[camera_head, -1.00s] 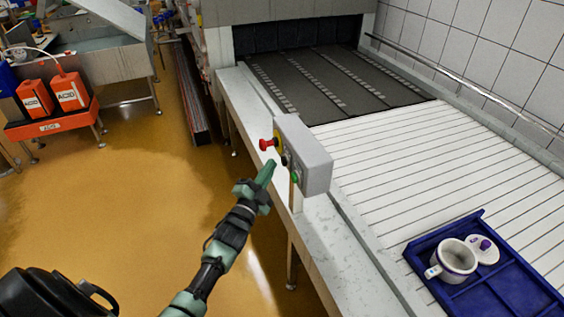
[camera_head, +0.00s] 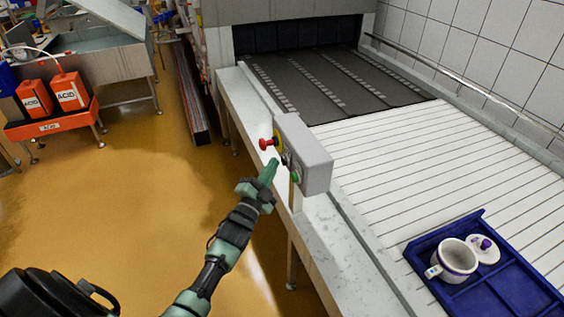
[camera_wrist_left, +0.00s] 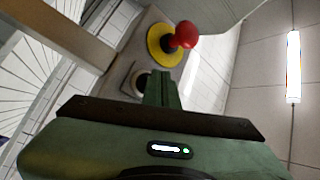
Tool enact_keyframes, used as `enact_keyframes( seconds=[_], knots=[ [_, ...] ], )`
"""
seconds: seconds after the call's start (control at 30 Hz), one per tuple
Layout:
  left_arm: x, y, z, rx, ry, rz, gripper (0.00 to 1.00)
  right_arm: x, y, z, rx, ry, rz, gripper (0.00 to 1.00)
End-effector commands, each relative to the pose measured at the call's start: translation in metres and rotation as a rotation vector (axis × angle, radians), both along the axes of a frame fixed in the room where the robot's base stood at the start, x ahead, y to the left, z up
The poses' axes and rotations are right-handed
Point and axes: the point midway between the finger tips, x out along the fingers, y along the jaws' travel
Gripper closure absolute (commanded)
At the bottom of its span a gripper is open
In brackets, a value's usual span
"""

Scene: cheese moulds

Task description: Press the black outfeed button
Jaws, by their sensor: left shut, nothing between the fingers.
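The grey control box (camera_head: 305,155) stands on a post at the edge of the conveyor frame. On its face are a red mushroom button (camera_head: 266,144) on a yellow plate, a black button in the middle, and a green button (camera_head: 295,177) below. My left gripper (camera_head: 270,168) is shut and empty, with its tips in front of the middle of the box face. In the left wrist view the shut fingers (camera_wrist_left: 162,88) point at the black button (camera_wrist_left: 140,83) and partly cover it. I cannot tell whether they touch it. The red button (camera_wrist_left: 184,35) shows beyond.
A blue tray (camera_head: 420,248) with a white mug (camera_head: 455,260) and a lid (camera_head: 484,248) sits on the white slatted conveyor (camera_head: 400,165). An orange stand (camera_head: 50,128) with acid canisters is at the left. The yellow floor between is clear.

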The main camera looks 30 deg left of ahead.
Motion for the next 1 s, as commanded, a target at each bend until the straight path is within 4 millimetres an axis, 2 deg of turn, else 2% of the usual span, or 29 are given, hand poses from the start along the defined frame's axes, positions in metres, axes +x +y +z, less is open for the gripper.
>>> enact_keyframes(
  seconds=[1.0],
  knots=[
    [0.0062, -0.0055, -0.0007, 0.0, 0.001, 0.0, 1.0, 0.0001, 0.0001, -0.0031, 0.0, 0.0, 0.0, 0.45]
  ],
)
